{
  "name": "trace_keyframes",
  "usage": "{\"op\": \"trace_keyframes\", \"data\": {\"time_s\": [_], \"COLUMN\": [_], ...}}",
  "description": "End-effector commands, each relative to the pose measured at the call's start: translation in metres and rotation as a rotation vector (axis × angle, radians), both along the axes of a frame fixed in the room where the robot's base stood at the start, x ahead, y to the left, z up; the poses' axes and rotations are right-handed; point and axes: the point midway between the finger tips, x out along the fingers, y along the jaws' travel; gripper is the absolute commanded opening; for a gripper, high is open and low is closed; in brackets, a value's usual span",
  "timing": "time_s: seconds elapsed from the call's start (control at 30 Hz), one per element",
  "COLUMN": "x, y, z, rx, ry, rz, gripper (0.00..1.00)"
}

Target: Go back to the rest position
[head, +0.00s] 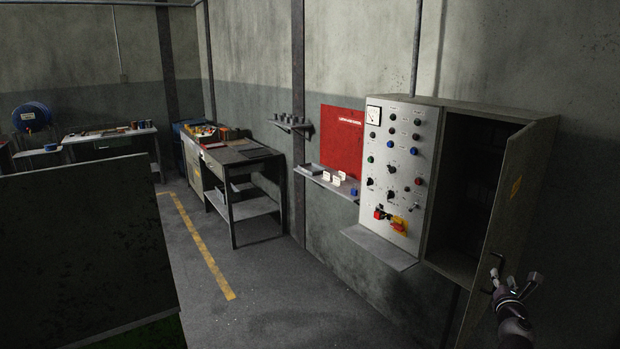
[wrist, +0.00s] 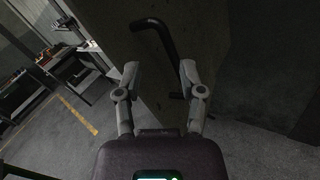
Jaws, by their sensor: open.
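My gripper (head: 514,280) is at the lower right of the head view, in front of the cabinet door. In the wrist view my gripper (wrist: 159,74) has its two grey fingers spread wide with nothing held between them. The grey cabinet door (head: 512,200) stands open, swung out to the right. Its black bent handle (head: 497,264) is close to my fingers. In the wrist view the handle (wrist: 161,40) shows ahead of and between the fingertips. I see no contact, but the exact gap is hard to tell.
The open cabinet (head: 475,200) is dark inside. Left of it are a control panel (head: 400,165) with knobs, a small shelf (head: 325,182) and a workbench (head: 240,160). A dark green panel (head: 85,250) stands at front left. The floor between (head: 270,290) is clear.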

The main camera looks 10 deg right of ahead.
Motion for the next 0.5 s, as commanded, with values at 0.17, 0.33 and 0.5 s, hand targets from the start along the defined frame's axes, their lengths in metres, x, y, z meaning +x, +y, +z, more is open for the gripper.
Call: {"op": "trace_keyframes", "data": {"time_s": [0.17, 0.33, 0.5], "x": [0.014, 0.022, 0.030], "y": [0.014, 0.029, 0.051], "z": [-0.005, -0.017, -0.037], "rx": [0.266, 0.506, 0.755], "ry": [-0.132, -0.232, -0.314], "rz": [-0.099, -0.190, -0.290], "gripper": [0.51, 0.51, 0.51]}}
